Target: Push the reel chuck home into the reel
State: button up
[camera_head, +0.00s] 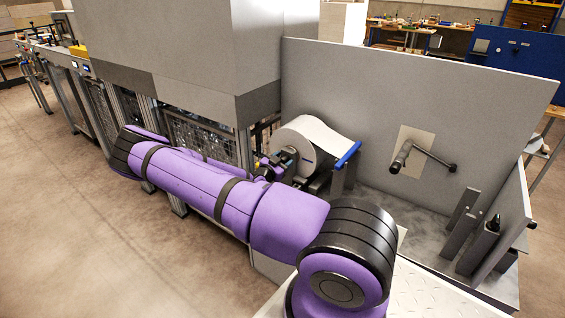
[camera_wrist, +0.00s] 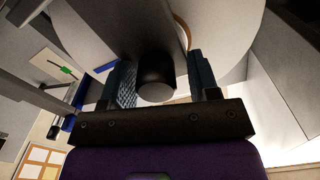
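The reel (camera_head: 318,135) is a white roll lying on its side in the metal bay, with a grey end face toward my arm. In the wrist view the reel (camera_wrist: 225,35) fills the top of the picture. The reel chuck (camera_wrist: 155,78) is a dark round cylinder in front of the reel's end. My gripper (camera_wrist: 161,75) has its two blue-padded fingers on either side of the chuck. A gap shows on the right side; contact on the left cannot be told. In the head view my gripper (camera_head: 270,168) is at the reel's end, and my arm partly hides the chuck.
A tall grey panel (camera_head: 415,110) stands behind the reel, with a black crank handle (camera_head: 425,157) on it. A blue-edged bracket (camera_head: 347,155) is right of the reel. A grey machine cabinet (camera_head: 210,50) rises left. Dark upright posts (camera_head: 465,225) stand at the right.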

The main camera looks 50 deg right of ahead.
jog(key=shift+s, duration=0.25)
jog(key=a, duration=1)
jog(key=shift+s+a, duration=0.25)
jog(key=shift+a, duration=0.15)
jog(key=shift+w, duration=0.1)
